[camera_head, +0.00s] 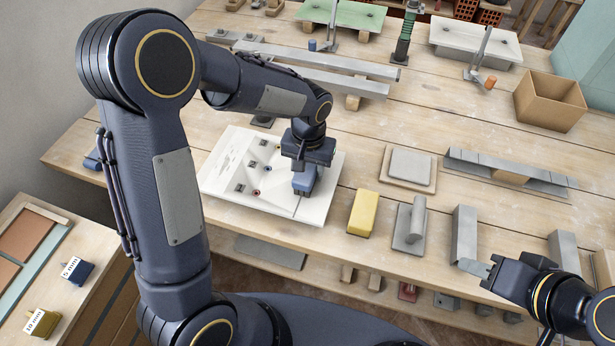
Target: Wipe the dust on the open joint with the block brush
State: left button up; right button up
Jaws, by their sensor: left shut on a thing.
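My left gripper (306,164) is over the right part of a white panel (222,181) and is shut on a small blue block, the block brush (304,183). The brush is low, at or just above the panel's surface; I cannot tell if it touches. A thin dark line, which looks like the open joint (299,204), runs from under the brush toward the panel's front edge. Dust on it is too small to tell; my gripper and brush hide part of it. My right gripper (476,267) is at the table's front right; its finger opening is unclear.
A yellow block (362,213), a grey float (410,226) and a metal channel (464,235) stand right of the panel. Long metal profiles (330,80) lie behind it. A cardboard box (549,101) stands at the back right.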

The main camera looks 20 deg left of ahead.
aim_at(303, 176)
pick_arm(q)
jog(key=shift+w+f, duration=0.15)
jog(key=shift+w, duration=0.2)
jog(key=shift+c, duration=0.6)
jog(key=shift+w+r+p, duration=0.1)
jog(key=shift+r+p, duration=0.45)
jog(key=shift+r, duration=0.2)
jog(key=shift+s, duration=2.3)
